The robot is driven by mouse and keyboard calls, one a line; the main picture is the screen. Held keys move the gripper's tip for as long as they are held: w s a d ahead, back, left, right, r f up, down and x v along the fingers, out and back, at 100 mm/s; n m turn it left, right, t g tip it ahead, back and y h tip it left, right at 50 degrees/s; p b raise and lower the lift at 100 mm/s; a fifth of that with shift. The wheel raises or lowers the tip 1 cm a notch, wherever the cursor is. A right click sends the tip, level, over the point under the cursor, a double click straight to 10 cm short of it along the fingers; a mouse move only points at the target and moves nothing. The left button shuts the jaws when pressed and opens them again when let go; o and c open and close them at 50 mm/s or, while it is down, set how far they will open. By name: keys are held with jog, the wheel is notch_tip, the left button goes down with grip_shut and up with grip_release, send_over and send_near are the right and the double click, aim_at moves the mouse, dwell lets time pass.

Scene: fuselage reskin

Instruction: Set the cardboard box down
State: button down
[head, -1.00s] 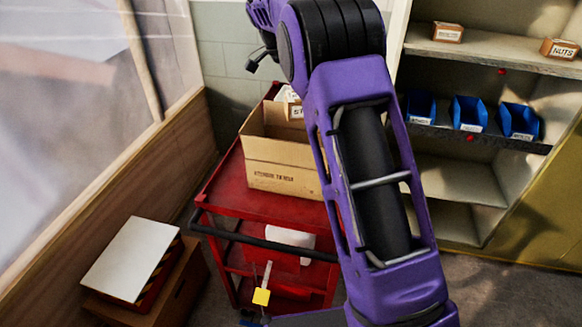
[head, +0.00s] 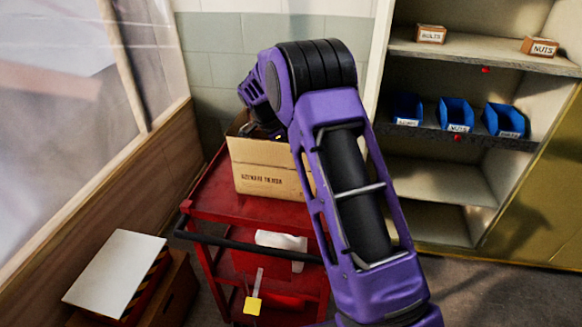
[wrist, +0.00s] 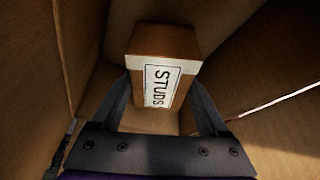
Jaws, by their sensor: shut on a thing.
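The small cardboard box labelled STUDS (wrist: 163,75) is between the two fingers of my gripper (wrist: 162,98) in the wrist view, which are shut on it. Brown cardboard walls surround it there, so it is inside the large open carton (head: 265,178). I cannot tell whether its base touches the carton's floor. In the head view the carton stands on the red cart (head: 225,206). My arm reaches down behind its front wall, and the small box and fingertips are hidden there.
Shelves (head: 455,133) on the right hold blue bins (head: 455,114) and small boxes labelled BOLTS (head: 431,34) and NUTS (head: 540,47). The cart top in front of the carton is clear.

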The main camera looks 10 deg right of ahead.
jog(key=shift+f, duration=1.35)
jog(key=shift+f, duration=0.2)
grip_release()
jog(key=shift+r, duration=0.15)
jog(key=v, duration=1.2)
jog(key=shift+p, duration=0.3)
